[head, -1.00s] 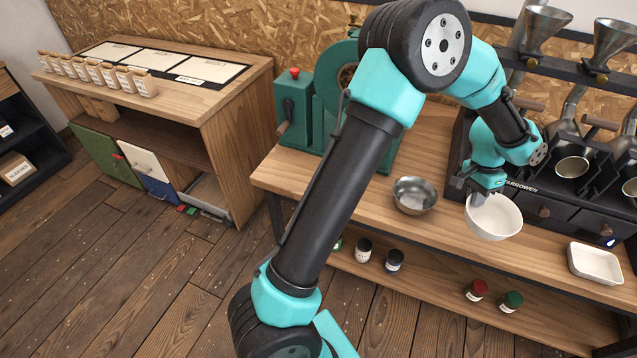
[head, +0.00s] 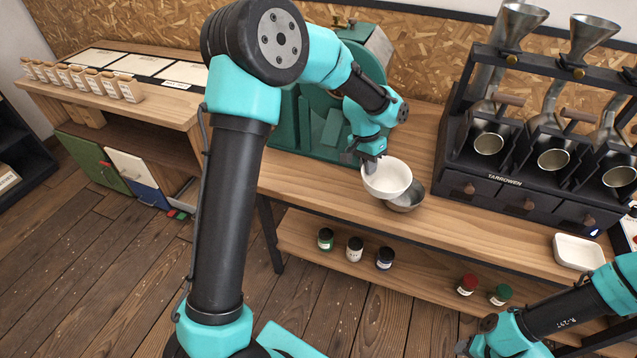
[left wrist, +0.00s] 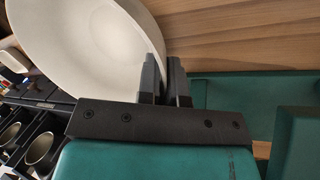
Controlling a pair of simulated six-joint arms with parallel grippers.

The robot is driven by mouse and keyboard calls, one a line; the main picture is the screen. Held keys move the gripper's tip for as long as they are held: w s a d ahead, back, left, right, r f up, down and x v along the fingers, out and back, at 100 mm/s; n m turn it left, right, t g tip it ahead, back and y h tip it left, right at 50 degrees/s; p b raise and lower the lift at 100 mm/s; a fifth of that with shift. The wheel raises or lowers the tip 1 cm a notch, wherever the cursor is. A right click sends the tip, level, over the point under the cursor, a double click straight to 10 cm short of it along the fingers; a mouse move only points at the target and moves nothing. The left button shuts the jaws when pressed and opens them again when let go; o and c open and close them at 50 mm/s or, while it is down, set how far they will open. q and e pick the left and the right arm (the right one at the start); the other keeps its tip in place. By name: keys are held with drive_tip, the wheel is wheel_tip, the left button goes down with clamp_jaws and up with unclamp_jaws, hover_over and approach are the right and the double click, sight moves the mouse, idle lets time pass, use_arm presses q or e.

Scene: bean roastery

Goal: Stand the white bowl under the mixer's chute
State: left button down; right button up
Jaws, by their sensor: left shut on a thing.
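The white bowl (head: 393,180) is held in the air by my left gripper (head: 369,164), which is shut on its rim at the left. In the left wrist view the bowl (left wrist: 75,45) fills the upper left and its rim lies between the closed fingers (left wrist: 165,78). The green mixer (head: 292,128) stands on the bench just left of and behind the gripper. Its chute is not visible, hidden by my left arm. Of my right arm, the wrist shows at the bottom right; its gripper (head: 463,347) is only partly seen.
Several jars stand on the lower shelf.

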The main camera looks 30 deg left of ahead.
use_arm(q)
drive_tip(key=s+a+f+n, duration=0.3)
drive_tip(key=s+a+f, duration=0.1)
drive_tip(key=s+a, duration=0.4)
drive_tip(key=s+a+f+n+t, duration=0.1)
drive_tip(key=s+a+f+n, duration=0.1)
drive_tip(key=s+a+f, duration=0.3)
drive_tip(key=s+a, duration=0.3)
drive_tip(key=s, duration=0.1)
drive_tip(key=shift+s+a+f+n, duration=0.15)
drive_tip(key=shift+s+a+n, duration=0.15)
drive_tip(key=shift+s+n, duration=0.1)
drive_tip(key=w, duration=0.4)
drive_tip(key=w+a, duration=0.1)
drive_tip(key=w, duration=0.4)
drive_tip(key=w+a, duration=0.1)
drive_tip(key=w, duration=0.4)
drive_tip(key=shift+a, duration=0.2)
